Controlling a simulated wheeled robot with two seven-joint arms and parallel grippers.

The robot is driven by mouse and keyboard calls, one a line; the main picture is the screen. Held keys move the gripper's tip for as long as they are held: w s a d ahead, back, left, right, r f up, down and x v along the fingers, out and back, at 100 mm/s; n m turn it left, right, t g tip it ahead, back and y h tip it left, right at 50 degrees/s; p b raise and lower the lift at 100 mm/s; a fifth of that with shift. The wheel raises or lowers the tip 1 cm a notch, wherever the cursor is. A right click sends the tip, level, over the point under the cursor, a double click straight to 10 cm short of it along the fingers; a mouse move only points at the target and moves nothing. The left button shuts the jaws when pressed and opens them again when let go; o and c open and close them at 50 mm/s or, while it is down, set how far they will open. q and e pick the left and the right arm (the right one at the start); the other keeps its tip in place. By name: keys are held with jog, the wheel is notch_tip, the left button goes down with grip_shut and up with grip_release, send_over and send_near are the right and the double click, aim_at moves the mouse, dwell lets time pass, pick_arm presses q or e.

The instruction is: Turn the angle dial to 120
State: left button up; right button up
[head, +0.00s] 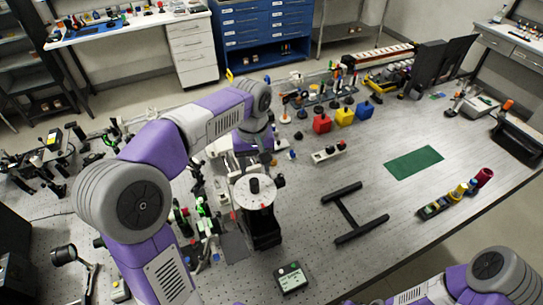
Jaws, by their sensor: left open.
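A round white dial (262,200) with a dark knob (254,185) in its middle sits on top of a black stand on the perforated bench. I take it to be the angle dial; its markings are too small to read. My left gripper (248,168) hangs just behind the dial, pointing down. It is open, and I see nothing held in it. Whether a finger touches the dial I cannot tell. My right arm shows at the lower right, but its gripper is out of view.
Red (322,124), yellow (345,117) and blue (364,111) blocks stand behind. Optical parts crowd the left.

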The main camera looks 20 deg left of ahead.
aim_at(254, 181)
pick_arm(q)
jog(key=shift+s+f, duration=0.15)
jog(key=shift+s, duration=0.2)
jog(key=f, duration=0.6)
jog(key=shift+s+f, duration=0.3)
jog(key=shift+f, duration=0.1)
jog(key=shift+c, duration=0.3)
grip_shut()
